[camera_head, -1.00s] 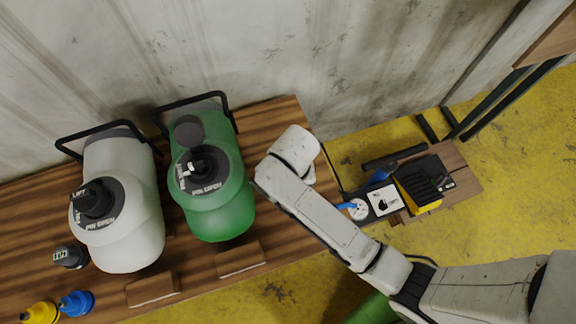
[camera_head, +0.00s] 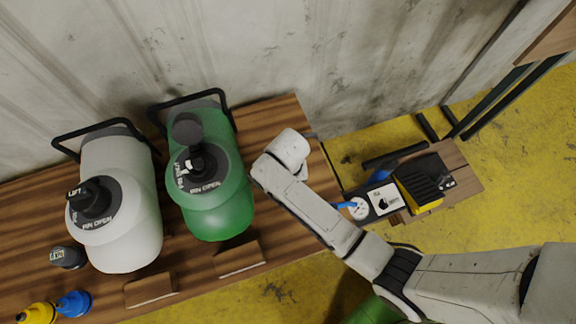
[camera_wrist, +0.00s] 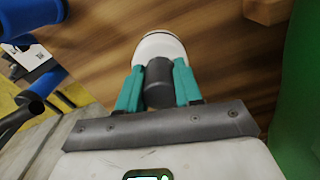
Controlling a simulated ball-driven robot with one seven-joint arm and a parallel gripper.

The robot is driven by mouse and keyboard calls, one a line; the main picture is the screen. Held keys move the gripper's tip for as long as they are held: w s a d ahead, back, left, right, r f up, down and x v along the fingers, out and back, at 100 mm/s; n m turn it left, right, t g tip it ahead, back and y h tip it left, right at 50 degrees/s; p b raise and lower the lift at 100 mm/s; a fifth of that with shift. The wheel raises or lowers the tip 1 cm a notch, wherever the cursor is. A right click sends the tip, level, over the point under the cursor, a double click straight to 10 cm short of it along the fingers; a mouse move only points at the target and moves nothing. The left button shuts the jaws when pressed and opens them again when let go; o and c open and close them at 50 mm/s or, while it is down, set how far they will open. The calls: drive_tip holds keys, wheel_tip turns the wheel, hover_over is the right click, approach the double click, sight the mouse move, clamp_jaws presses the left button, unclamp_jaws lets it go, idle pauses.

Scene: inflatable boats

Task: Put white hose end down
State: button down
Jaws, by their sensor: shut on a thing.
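The white hose end (camera_wrist: 158,46), white with a dark grey cylindrical part, shows in the wrist view. My gripper (camera_wrist: 158,75) has its teal fingers shut on the dark part, one on each side. The hose end is over the wooden bench top; I cannot tell whether it touches the wood. In the head view my arm reaches over the right end of the wooden bench (camera_head: 276,122), and my gripper and the hose end are hidden behind it.
A green tank (camera_head: 222,213) and a white tank (camera_head: 130,245) stand on the bench left of my arm. Blue (camera_head: 75,303), yellow (camera_head: 38,313) and grey (camera_head: 68,257) fittings sit at the lower left. A lower shelf with a black-and-yellow device (camera_head: 418,187) is at the right.

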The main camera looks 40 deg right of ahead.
drive_tip(key=c, duration=0.8)
unclamp_jaws()
drive_tip(key=shift+f, duration=0.1)
drive_tip(key=shift+o, duration=0.2)
wheel_tip(320, 180, up, 12)
drive_tip(key=p, duration=0.1)
drive_tip(key=s+d+r+n, duration=0.1)
drive_tip(key=s+d+n, duration=0.2)
drive_tip(key=s, duration=0.5)
drive_tip(key=s+d+n+t, duration=0.1)
drive_tip(key=s+d+n, duration=0.2)
drive_tip(key=s+d, duration=0.2)
drive_tip(key=s, duration=0.3)
drive_tip(key=shift+s+r, duration=0.15)
drive_tip(key=shift+r, duration=0.25)
